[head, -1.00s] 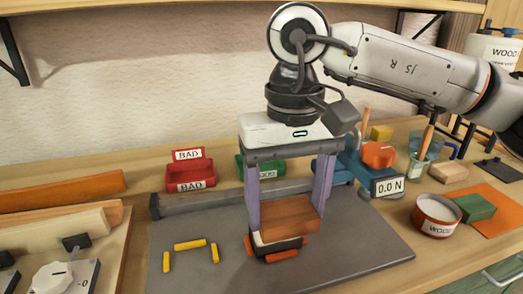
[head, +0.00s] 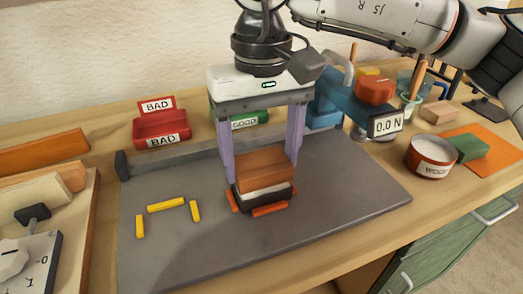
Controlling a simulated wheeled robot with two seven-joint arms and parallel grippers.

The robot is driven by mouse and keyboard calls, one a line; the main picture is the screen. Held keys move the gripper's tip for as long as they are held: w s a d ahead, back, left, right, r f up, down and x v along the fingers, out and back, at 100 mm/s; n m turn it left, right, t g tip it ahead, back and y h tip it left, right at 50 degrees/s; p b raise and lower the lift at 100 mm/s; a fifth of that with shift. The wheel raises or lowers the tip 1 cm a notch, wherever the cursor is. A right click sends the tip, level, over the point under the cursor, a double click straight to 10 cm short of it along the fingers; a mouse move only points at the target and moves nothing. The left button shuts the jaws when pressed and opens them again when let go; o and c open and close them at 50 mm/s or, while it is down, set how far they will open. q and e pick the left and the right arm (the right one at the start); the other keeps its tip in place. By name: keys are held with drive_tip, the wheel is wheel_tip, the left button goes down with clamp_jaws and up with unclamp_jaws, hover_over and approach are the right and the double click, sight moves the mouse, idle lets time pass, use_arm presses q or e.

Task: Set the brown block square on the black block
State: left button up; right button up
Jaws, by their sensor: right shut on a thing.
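The brown block (head: 265,172) is between the two purple fingers of my right gripper (head: 262,165), which is shut on it. It is held over the black block (head: 264,202), which lies on the grey plate. A white band shows between the brown block and the black block; I cannot tell whether the two touch. The brown block looks nearly level and roughly in line with the black block, its front edge set slightly back. Orange strips (head: 270,210) lie close around the base of the black block. My left gripper is not in view.
Several yellow strips (head: 166,205) lie left on the grey plate (head: 330,190). A red BAD bin (head: 162,128) and a green GOOD bin (head: 250,119) stand behind. A blue force gauge (head: 350,105), a round tin (head: 431,157) and a green block (head: 470,148) are at the right.

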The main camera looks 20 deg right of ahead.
drive_tip(key=shift+f+b, duration=0.45)
drive_tip(key=shift+f, duration=0.2)
idle(0.3)
drive_tip(key=o, duration=1.2)
drive_tip(key=shift+c, duration=0.2)
